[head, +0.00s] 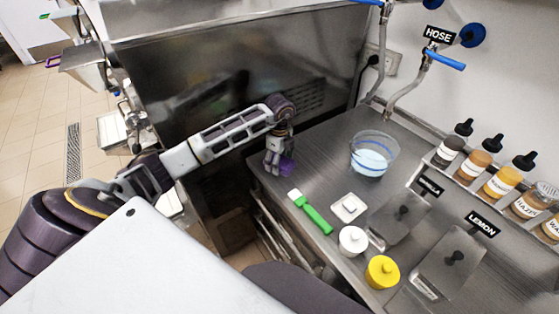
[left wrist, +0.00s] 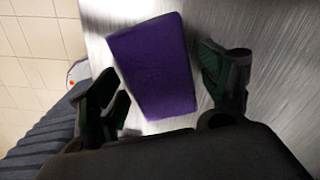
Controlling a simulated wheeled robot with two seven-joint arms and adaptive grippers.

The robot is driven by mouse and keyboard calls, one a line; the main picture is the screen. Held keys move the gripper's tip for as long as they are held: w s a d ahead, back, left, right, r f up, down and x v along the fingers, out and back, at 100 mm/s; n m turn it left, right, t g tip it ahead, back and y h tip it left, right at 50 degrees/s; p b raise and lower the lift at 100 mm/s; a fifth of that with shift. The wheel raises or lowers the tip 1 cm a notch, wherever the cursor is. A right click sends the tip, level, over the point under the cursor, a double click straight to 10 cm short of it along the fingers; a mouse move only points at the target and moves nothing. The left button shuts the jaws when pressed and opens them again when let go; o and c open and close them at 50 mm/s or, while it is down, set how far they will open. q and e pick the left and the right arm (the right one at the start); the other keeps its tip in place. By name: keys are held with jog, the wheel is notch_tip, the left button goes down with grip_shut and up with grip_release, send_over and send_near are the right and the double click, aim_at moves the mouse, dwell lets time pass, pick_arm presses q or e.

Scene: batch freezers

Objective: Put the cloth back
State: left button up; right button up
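A purple cloth (left wrist: 155,68) lies flat on the steel counter in the left wrist view, between the two spread fingers of my left gripper (left wrist: 168,92). The fingers stand apart on either side of it and do not appear to grip it. In the head view my left gripper (head: 278,160) points down at the counter's left edge, and a bit of the purple cloth (head: 288,165) shows beside its fingertips. The gripper hides most of the cloth there. My right gripper is not in view.
Lidded bins and bottles (head: 499,184) line the right. A steel freezer (head: 215,85) stands behind my arm.

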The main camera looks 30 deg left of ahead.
pick_arm(q)
jog(key=shift+r, duration=0.1)
dwell(0.3)
jog(key=shift+r, duration=0.2)
notch_tip(320, 180, up, 12)
jog(key=b, duration=0.1)
jog(key=shift+f, duration=0.15)
dwell(0.4)
dwell(0.3)
dwell(0.9)
dwell(0.4)
